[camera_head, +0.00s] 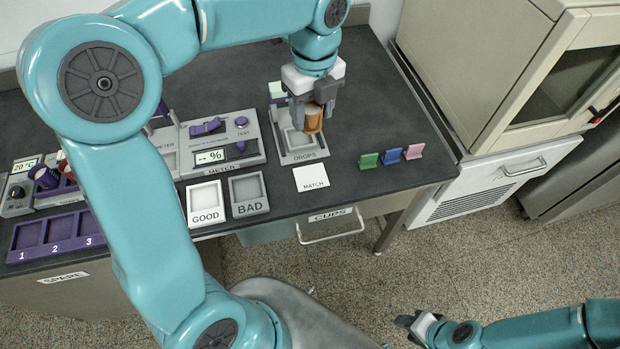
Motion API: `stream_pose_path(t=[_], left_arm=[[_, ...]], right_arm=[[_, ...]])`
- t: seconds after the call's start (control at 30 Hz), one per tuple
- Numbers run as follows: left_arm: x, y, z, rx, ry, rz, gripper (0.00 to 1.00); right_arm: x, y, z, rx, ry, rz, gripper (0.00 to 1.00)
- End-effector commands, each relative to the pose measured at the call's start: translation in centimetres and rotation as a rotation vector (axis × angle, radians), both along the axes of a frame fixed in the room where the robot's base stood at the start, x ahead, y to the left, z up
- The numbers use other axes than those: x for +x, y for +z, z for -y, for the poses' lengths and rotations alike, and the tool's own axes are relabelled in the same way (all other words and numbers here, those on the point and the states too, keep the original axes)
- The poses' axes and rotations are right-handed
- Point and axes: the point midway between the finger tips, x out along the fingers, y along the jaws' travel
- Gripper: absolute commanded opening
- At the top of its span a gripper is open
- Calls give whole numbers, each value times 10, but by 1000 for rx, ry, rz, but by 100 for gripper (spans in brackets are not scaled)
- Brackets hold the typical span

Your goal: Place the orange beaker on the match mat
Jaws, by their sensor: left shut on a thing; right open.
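The orange beaker (313,121) is in my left gripper (314,108), which points down and is shut on it. The beaker is over or beside the right part of the grey DROPS station (304,153); I cannot tell whether it touches it. The match mat (311,177) is a white square marked MATCH, flat and bare on the dark bench, in front of the DROPS station and nearer the bench's front edge. My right gripper (415,325) is open and empty, low at the bottom right, away from the bench.
Green (369,161), blue (391,156) and pink (414,151) tabs stand right of the mat. The GOOD tray (205,204), BAD tray (248,194) and meter (222,143) are to the left. A CUPS drawer (330,226) is below the front edge. A beige cabinet (490,70) stands at right.

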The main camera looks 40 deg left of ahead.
Motion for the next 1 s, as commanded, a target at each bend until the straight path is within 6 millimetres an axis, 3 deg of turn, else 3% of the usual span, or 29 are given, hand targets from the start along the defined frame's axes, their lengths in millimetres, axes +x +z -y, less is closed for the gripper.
stream_pose_path(t=[0.43,0.9,1.0], left_arm=[[1,-124,2,-1,-1,-7,23],[-2,-188,2,1,-3,-4,23],[-1,-193,2,-1,-2,-1,23]], right_arm=[[0,-9,0,0,0,0,43],[0,-13,0,0,0,1,43],[0,-13,0,0,0,1,43]])
